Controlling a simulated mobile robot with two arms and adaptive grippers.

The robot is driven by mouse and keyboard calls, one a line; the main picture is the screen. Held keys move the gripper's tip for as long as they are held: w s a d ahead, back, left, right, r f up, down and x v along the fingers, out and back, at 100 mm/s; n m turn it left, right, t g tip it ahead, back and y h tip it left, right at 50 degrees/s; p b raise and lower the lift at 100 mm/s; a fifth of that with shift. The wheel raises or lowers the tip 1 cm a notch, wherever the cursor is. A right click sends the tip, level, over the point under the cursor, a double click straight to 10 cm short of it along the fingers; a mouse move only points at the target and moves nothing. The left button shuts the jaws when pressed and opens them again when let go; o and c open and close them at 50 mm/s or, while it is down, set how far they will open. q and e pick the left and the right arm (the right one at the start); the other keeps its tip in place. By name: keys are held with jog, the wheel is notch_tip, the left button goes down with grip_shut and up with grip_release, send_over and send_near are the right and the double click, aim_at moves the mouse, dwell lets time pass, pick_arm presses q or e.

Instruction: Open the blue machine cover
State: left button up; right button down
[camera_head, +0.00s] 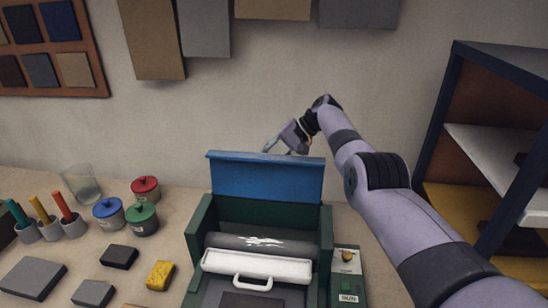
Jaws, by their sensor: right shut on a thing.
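The blue machine cover (265,180) stands raised at the back of the green machine (200,222), close to upright. The machine's inside shows below it, with a dark roller (225,240) and a white bar with a handle (257,265). My right gripper (277,150) is at the cover's top edge, right of its middle, and is shut on the cover. The cover partly hides its fingertips. My left gripper is not in view.
A control panel with a yellow knob (347,256) and RUN button is right of the machine. Lidded pots (141,218), a glass (82,183), a yellow sponge (160,275) and dark blocks lie left. A shelf unit (490,150) stands right. Fabric samples (205,28) hang behind.

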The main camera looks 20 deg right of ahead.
jog(key=c, duration=1.3)
grip_release()
jog(key=shift+c, duration=0.2)
jog(key=v, duration=1.2)
